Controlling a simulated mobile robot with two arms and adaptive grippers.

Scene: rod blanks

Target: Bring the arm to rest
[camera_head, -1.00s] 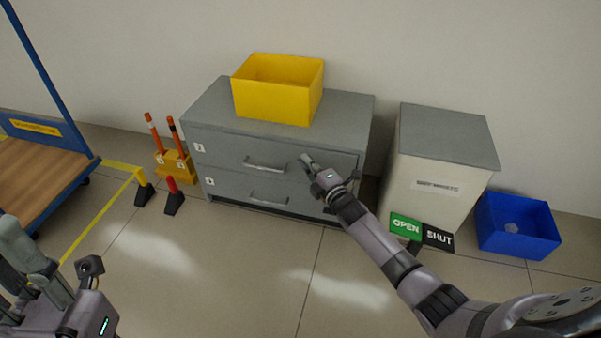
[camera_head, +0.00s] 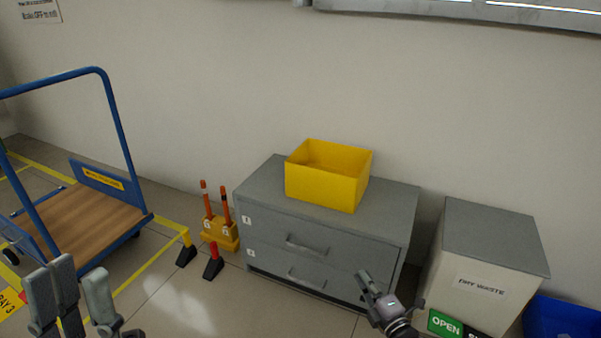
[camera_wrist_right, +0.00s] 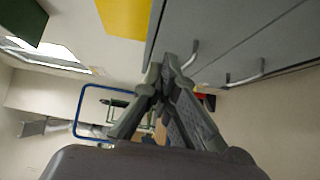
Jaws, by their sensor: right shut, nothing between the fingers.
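My right gripper (camera_head: 364,277) is shut and empty. In the head view it shows in front of the right end of the grey drawer cabinet (camera_head: 393,232). In the right wrist view the fingertips of this gripper (camera_wrist_right: 162,72) meet, with nothing between them. My left gripper (camera_head: 82,275) is at the lower left, its fingers pointing up and apart, with nothing seen between them. Both cabinet drawers look closed. A yellow open box (camera_head: 325,187) stands on the cabinet top; its floor is hidden.
A blue trolley (camera_head: 122,140) with a wooden deck stands at left. Orange-topped rods stand in a yellow holder (camera_head: 222,236) left of the cabinet, near a red-tipped post (camera_head: 214,262). A dry waste bin (camera_head: 470,272), green OPEN sign (camera_head: 445,323) and blue bin (camera_head: 553,318) are at right.

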